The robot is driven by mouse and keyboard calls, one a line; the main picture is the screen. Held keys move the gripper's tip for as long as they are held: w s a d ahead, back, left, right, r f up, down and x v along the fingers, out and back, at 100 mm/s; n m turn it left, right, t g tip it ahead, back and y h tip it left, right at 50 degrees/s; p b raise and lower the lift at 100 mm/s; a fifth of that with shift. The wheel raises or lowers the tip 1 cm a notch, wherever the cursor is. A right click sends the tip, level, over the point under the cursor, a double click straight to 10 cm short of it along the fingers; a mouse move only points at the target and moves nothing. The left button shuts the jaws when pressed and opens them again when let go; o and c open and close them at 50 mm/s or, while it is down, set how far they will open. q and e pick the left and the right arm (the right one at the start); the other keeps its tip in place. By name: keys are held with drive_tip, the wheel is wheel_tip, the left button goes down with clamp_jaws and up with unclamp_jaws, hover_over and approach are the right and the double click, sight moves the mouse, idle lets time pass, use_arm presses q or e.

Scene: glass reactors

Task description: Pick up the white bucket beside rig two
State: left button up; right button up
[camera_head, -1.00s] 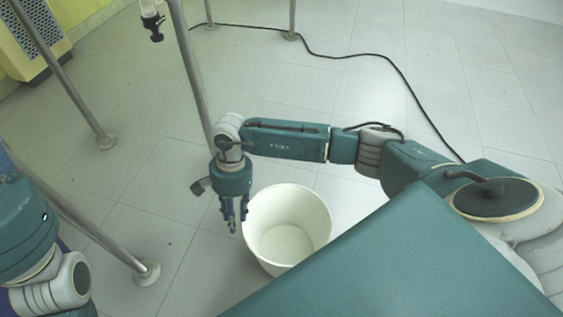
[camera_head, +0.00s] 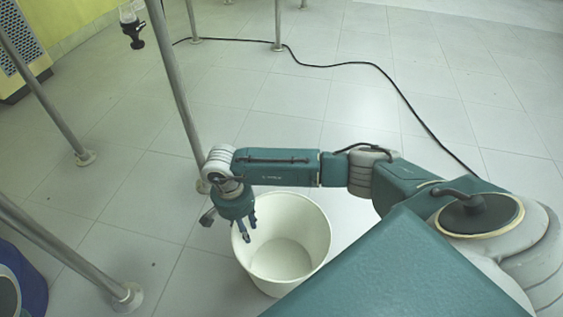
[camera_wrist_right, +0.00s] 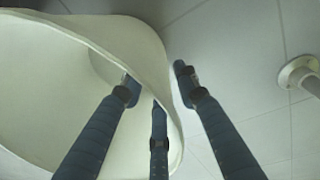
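The white bucket (camera_head: 310,215) stands upright on the tiled floor, close to a metal rig leg, and its open top faces up. My right gripper (camera_head: 250,230) is at the bucket's left rim, fingers pointing down. In the right wrist view the bucket (camera_wrist_right: 50,75) fills the left side. There the gripper (camera_wrist_right: 157,82) is open, with one finger over the bucket's inside and another outside the rim. Contact with the wall cannot be told. My left gripper is not in view.
A rig leg (camera_head: 175,80) rises just behind my right wrist. Another leg (camera_head: 70,240) with a round foot stands at the lower left. A black cable (camera_head: 400,90) curves over the floor behind my arm. A blue object at the lower left edge is cut off.

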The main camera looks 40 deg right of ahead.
drive_tip(key=shift+f, duration=0.8)
clamp_jaws()
drive_tip(key=shift+r, duration=0.2)
